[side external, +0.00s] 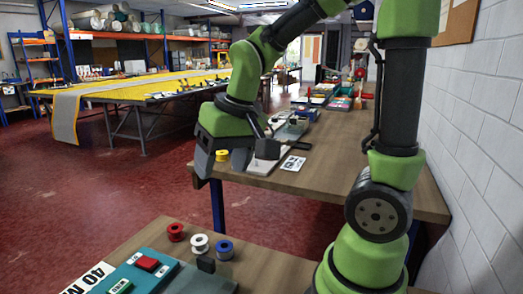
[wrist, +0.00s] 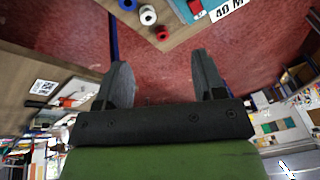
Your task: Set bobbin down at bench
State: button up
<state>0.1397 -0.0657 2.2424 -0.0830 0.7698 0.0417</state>
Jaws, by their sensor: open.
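My gripper (side external: 221,166) hangs at the left end of the farther bench (side external: 340,172), its fingers pointing down. In the wrist view my gripper (wrist: 163,80) is open, with only red floor visible between its fingers. A yellow bobbin (side external: 221,155) shows between the fingers in the side view; I cannot tell its exact depth, and I do not make it out in the wrist view. A red bobbin (side external: 175,232), a white bobbin (side external: 199,243) and a blue bobbin (side external: 224,249) stand in a row on the nearer bench (side external: 150,232), apart from my gripper.
A printed card (side external: 293,163) and a pale board with dark tools lie near my gripper. A white wall (side external: 480,130) bounds the right side.

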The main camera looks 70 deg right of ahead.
jog(key=s+a+r+t, duration=0.1)
jog(key=s+a+r, duration=0.1)
jog(key=s, duration=0.2)
jog(key=s+a+r+n+t+y, duration=0.1)
jog(key=s+a+r+t, duration=0.1)
jog(key=s, duration=0.3)
jog(key=shift+s+a+r+t+y, duration=0.25)
jog(key=shift+a+r, duration=0.2)
jog(key=shift+r, duration=0.3)
